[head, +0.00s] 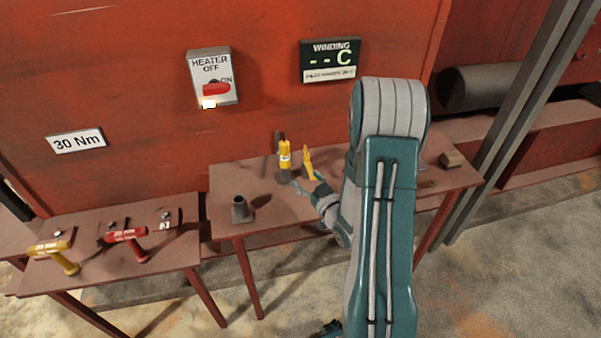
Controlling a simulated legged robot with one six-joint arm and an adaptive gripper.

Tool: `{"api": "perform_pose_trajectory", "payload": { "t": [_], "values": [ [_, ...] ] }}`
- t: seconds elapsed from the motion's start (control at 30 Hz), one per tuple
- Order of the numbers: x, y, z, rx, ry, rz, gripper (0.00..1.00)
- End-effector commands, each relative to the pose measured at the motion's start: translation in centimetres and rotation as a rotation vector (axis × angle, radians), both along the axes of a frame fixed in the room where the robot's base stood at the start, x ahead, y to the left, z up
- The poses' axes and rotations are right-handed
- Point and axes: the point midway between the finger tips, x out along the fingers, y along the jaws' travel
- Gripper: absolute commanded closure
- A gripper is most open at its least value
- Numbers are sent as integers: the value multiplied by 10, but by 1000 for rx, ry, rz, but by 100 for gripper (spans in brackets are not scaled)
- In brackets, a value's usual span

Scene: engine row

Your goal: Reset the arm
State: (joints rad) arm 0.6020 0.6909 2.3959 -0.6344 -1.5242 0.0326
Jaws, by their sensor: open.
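My arm reaches down from the right, with its large grey and teal link in the foreground. My gripper (298,174) is low over the right table, small in view and partly hidden by my arm. It is open. A yellow upright thing with a white label (285,157) stands just beyond and left of it on the table. I see a gap on one side, but cannot tell whether they touch.
The right table (268,211) holds a dark cup-like socket (241,209) and a small brown block (452,159). The left table (165,262) holds a yellow-handled tool (55,256) and a red-handled tool (124,240). The red wall carries a heater switch (213,78) and a winding display (330,60).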

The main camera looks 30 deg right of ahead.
Motion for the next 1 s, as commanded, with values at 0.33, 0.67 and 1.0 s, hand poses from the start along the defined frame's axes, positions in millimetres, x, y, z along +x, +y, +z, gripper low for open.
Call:
{"api": "perform_pose_trajectory", "payload": {
  "t": [0.33, 0.67, 1.0],
  "values": [
    [-1, 0, 0, 0, 0, 0, 19],
    [4, 2, 6, -19, 20, 0, 19],
    [23, 23, 64, -158, 280, -62, 19]
  ]
}}
